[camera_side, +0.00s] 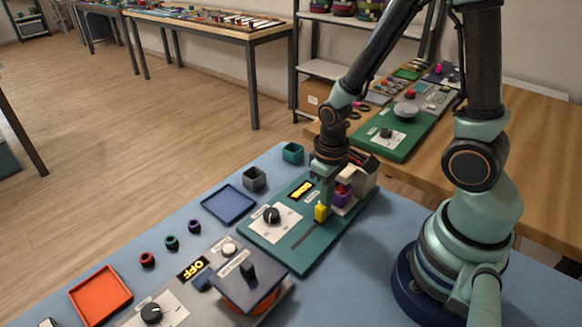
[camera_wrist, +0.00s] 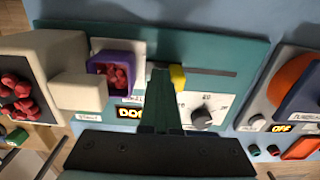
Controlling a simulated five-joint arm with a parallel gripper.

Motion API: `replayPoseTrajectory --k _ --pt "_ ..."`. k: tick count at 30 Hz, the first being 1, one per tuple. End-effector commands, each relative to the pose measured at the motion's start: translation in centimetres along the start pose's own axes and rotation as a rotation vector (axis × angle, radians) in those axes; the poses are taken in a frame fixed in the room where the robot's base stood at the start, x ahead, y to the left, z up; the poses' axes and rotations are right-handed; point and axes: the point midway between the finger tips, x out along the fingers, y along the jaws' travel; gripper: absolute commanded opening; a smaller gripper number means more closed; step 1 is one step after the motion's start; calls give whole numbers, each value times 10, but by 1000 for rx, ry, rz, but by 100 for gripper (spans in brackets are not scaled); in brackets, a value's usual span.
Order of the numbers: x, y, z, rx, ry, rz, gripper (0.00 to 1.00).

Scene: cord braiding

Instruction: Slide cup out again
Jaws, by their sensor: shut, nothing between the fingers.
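The purple cup (camera_wrist: 117,72) holds red pieces and stands at the mouth of a cream dispenser (camera_wrist: 80,92) on a green panel (camera_wrist: 235,50). My gripper also shows in the wrist view (camera_wrist: 161,74). It is shut and empty, pointing down between the cup and a yellow slider knob (camera_wrist: 177,77). The knob is right beside the fingers, at the near end of a dark slot (camera_wrist: 212,72); I cannot tell whether they touch. A lit yellow display (camera_wrist: 130,113) is partly covered by the fingers.
A black dial (camera_side: 271,215) on a white plate is on the same panel. A second device (camera_side: 240,275) with an OFF display is in front.

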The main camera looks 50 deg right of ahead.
Motion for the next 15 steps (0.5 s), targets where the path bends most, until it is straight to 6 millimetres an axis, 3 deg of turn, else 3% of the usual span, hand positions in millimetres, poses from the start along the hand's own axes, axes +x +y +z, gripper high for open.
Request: replayPoseTrajectory --k 15 --pt "0 -17 0 -2 -1 0 0"
